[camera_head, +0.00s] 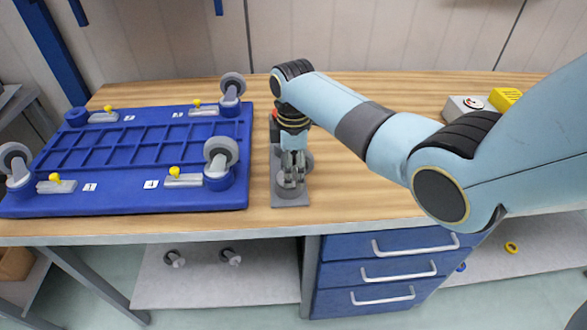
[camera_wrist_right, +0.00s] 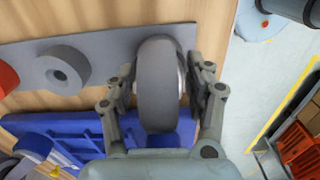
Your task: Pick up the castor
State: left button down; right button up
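A castor with a dark grey wheel (camera_wrist_right: 158,88) stands between the fingers of my right gripper (camera_wrist_right: 161,72) in the right wrist view, one finger on each side of the wheel. The fingertips are very close to its sides; I cannot tell whether they press on it. In the head view my right gripper (camera_head: 291,178) points down over a narrow grey plate (camera_head: 277,202) on the bench. The gripper partly covers the castor there. The plate also shows in the wrist view (camera_wrist_right: 112,44), with another grey round part (camera_wrist_right: 60,72) on it. My left gripper is not in view.
A blue platform (camera_head: 130,195) with castors at its corners and yellow-knobbed clamps lies on the left of the wooden bench. A grey box (camera_head: 462,106) and a yellow item (camera_head: 505,97) stand at the back right. Blue drawers (camera_head: 390,268) sit below.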

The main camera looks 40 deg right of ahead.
grip_shut()
dwell(0.3)
jog(key=shift+w+r, duration=0.1)
jog(key=shift+r, duration=0.35)
jog(key=r, duration=0.3)
jog(key=shift+s+d+r, duration=0.2)
jog(key=shift+s+r, duration=0.1)
jog(key=shift+s, duration=0.1)
jog(key=s+d+r, duration=0.3)
jog(key=s+r, duration=0.3)
jog(key=s, duration=0.4)
jog(key=shift+s+d+r+b, duration=0.15)
jog(key=shift+d+r+b, duration=0.1)
jog(key=shift+d+b, duration=0.1)
